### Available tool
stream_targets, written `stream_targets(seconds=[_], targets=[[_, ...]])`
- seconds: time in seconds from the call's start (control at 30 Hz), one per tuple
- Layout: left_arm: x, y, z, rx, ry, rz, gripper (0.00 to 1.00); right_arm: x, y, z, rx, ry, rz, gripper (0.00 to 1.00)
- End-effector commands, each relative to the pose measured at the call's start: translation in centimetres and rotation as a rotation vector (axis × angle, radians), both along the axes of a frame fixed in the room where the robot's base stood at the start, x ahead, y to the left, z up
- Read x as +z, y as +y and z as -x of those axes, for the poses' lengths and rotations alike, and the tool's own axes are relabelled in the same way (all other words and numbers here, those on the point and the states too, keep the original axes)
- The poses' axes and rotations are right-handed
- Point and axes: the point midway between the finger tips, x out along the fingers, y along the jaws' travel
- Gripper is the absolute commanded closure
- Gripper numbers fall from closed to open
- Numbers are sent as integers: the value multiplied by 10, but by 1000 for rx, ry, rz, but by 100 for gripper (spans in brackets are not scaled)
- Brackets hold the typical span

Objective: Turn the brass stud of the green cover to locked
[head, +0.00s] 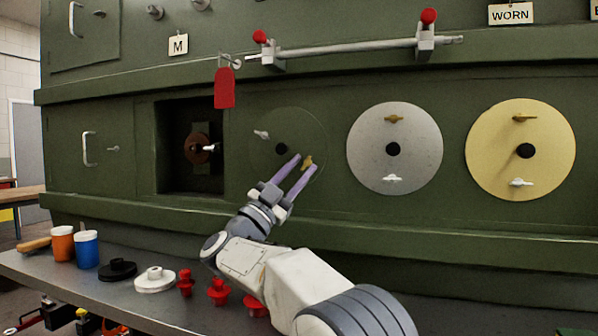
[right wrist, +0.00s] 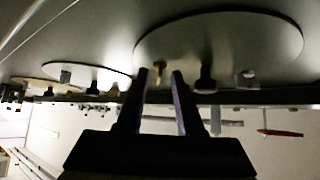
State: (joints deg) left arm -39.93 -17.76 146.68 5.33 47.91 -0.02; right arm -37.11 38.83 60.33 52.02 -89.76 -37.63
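The green cover (head: 285,120) is a round disc on the green fuselage wall, with a black knob (head: 281,149) at its middle. Its brass stud (head: 307,162) is at the lower right of the disc, its wing tilted steeply. A pale stud (head: 262,134) is at its upper left. My right gripper (head: 306,161) reaches up from below, its two purple fingers either side of the brass stud. In the right wrist view the brass stud (right wrist: 159,69) shows between the fingertips, with a gap to each finger. Contact cannot be seen. My left gripper is not in view.
A silver disc (head: 370,160) and a yellow disc (head: 490,155) are to the right. An open square bay (head: 174,170) is to the left. A rail (head: 345,46) and a red tag (head: 224,88) are above. The shelf (head: 215,318) below holds cups, rings and red parts.

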Motion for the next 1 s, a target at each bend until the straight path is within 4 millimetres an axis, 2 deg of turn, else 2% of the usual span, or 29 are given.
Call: stream_targets(seconds=[0.27,0.7,1.0], targets=[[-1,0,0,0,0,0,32,-5,4,3,-1,2,1,64],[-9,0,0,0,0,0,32,-53,50,47,3,3,2,64],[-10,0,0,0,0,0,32,-64,60,58,-1,1,1,64]])
